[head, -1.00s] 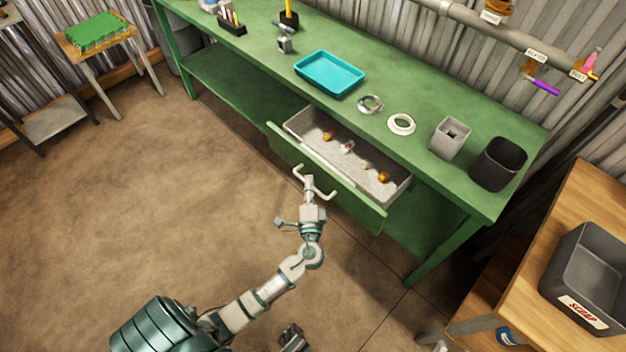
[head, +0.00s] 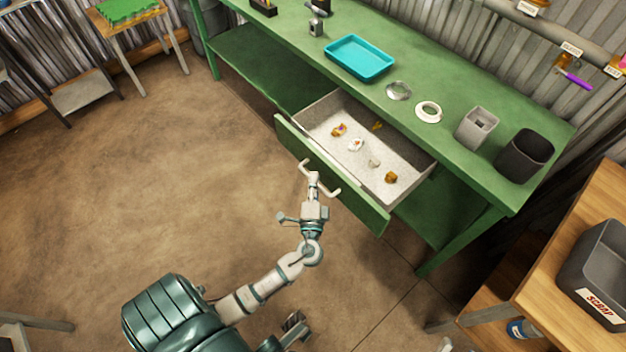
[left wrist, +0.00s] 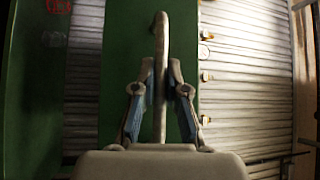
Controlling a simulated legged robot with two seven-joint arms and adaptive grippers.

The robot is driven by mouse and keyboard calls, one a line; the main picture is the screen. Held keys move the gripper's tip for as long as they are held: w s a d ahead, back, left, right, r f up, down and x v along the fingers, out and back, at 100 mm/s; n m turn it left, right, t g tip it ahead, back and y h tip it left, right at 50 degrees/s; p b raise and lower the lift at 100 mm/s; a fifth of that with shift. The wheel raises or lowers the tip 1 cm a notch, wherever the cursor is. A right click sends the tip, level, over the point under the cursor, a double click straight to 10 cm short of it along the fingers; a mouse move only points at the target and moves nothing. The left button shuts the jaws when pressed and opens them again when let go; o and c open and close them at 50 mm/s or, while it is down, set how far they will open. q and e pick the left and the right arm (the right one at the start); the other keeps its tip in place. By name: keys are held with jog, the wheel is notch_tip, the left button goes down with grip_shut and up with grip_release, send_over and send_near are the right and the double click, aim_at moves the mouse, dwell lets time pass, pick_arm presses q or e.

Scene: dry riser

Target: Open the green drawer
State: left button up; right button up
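The green drawer (head: 345,190) stands pulled well out from under the green workbench (head: 440,70). Its grey inside shows several small orange, white and clear items. A pale bar handle (head: 333,193) is on its front. My left gripper (head: 313,180) is at the handle. In the left wrist view the handle (left wrist: 161,60) runs lengthwise between the two fingers of my left gripper (left wrist: 161,82), which are closed in close on both sides of it.
On the bench are a teal tray (head: 360,58), a white ring (head: 428,111), a grey square holder (head: 477,127) and a black bin (head: 525,155). A wooden bench with a dark scrap bin (head: 598,270) stands at right. The floor at left is clear.

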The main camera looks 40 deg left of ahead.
pick_arm(q)
jog(key=o, duration=0.4)
jog(key=shift+d+f, duration=0.4)
jog(key=shift+f, duration=0.05)
jog(key=shift+w+d+r, duration=0.1)
jog(key=shift+r, duration=0.15)
jog(key=shift+s+d, duration=0.2)
jog(key=shift+s, duration=0.15)
jog(key=v, duration=1.1)
jog(key=shift+d+f, duration=0.1)
jog(key=shift+d, duration=0.1)
pick_arm(e)
jog(key=shift+d+f, duration=0.1)
jog(key=shift+d, duration=0.15)
pick_arm(q)
jog(key=shift+a, duration=0.15)
pick_arm(e)
jog(key=shift+w+a, duration=0.1)
jog(key=shift+a, duration=0.05)
